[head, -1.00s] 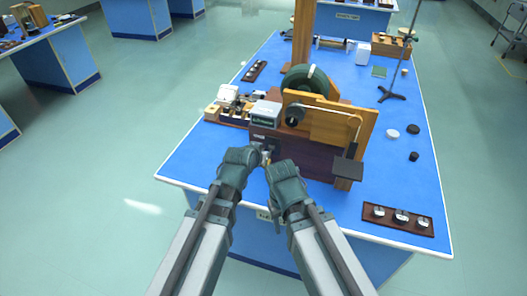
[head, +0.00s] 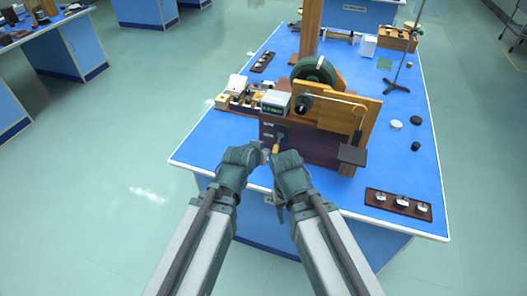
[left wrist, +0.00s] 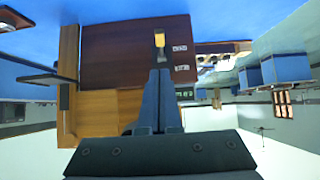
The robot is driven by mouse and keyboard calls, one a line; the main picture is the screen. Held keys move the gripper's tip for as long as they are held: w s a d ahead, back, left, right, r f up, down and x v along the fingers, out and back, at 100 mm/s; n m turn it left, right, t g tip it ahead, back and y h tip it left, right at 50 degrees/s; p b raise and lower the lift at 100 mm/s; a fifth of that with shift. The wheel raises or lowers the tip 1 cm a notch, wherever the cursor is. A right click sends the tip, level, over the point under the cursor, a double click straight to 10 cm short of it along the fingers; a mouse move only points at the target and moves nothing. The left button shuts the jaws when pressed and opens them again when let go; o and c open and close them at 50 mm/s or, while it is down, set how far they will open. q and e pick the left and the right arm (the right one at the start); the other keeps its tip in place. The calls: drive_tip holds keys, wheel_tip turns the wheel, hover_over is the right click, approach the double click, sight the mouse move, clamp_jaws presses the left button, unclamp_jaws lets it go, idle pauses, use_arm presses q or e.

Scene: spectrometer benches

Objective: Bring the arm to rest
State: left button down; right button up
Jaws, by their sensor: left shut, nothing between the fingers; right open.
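My left gripper (head: 264,152) is near the front of the dark brown apparatus box (head: 313,145), its fingers shut and empty. The lever also shows in the head view (head: 276,148), just beyond the fingertips. I cannot tell whether anything touches it. My right gripper (head: 274,160) is close beside the left one at the bench's front edge. It is open; its fingers are partly hidden by its hand.
The blue bench (head: 210,150) carries a green-rimmed wheel (head: 316,70), a wooden panel (head: 345,110), a metal stand (head: 397,87) and a dark tray of weights (head: 398,205). The floor (head: 110,190) left of the bench is clear.

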use_arm(q)
drive_tip(key=s+a+f+g+y, duration=0.2)
drive_tip(key=s+f+g, duration=0.2)
drive_tip(key=s, duration=0.5)
drive_tip(key=s+a+f+g+y, duration=0.1)
drive_tip(key=s+f+g, duration=0.3)
drive_tip(key=s, duration=0.5)
drive_tip(key=shift+a+g+y, duration=0.4)
drive_tip(key=shift+g+y, duration=0.4)
drive_tip(key=shift+g, duration=0.3)
